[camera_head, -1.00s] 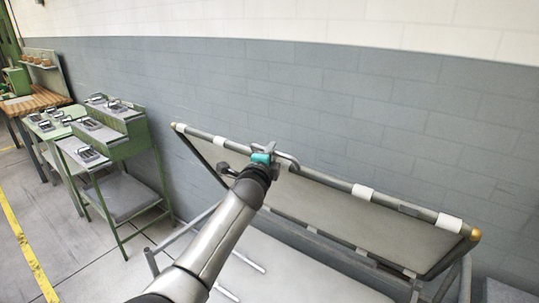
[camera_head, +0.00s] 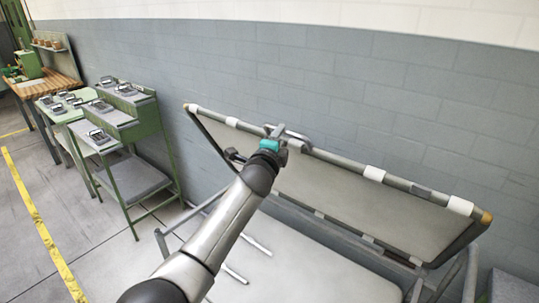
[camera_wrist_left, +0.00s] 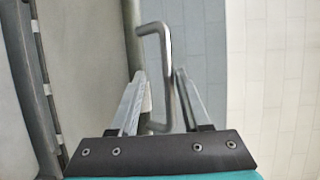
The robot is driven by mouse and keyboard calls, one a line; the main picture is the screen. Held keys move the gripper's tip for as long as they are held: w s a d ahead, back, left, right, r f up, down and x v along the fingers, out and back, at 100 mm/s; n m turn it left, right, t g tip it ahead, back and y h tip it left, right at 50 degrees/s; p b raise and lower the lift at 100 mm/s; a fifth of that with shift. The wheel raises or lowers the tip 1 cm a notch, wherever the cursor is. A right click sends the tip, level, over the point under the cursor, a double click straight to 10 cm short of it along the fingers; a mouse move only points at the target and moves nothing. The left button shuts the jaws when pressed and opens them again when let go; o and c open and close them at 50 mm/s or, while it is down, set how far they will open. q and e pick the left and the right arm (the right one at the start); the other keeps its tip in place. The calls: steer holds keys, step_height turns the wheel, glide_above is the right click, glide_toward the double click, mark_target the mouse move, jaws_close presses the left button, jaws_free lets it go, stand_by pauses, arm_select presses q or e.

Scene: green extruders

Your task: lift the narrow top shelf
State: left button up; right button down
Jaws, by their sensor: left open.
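The narrow top shelf (camera_head: 370,205) is a grey panel in a tube frame with white bands, tilted up along the wall side of a larger pale surface. A bent metal handle (camera_wrist_left: 165,60) stands out from its upper tube; in the head view the handle (camera_head: 298,141) is partly hidden by my gripper. My left gripper (camera_head: 282,137), with a teal band, is at this upper edge. In the left wrist view its two fingers (camera_wrist_left: 160,75) are apart, with the handle's bar between them. I cannot tell whether they touch it. My right gripper is not in view.
A lower pale surface (camera_head: 310,272) lies below the shelf. A grey block wall (camera_head: 400,100) is close behind. At left stand a green stepped stand (camera_head: 140,130) with small metal devices and a wooden workbench (camera_head: 50,85). A yellow line (camera_head: 40,225) marks the open floor.

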arm_select(q)
steer(key=p+v, duration=0.1)
steer(key=v, duration=1.3)
steer(key=shift+s, duration=0.25)
steer(key=shift+r, duration=0.1)
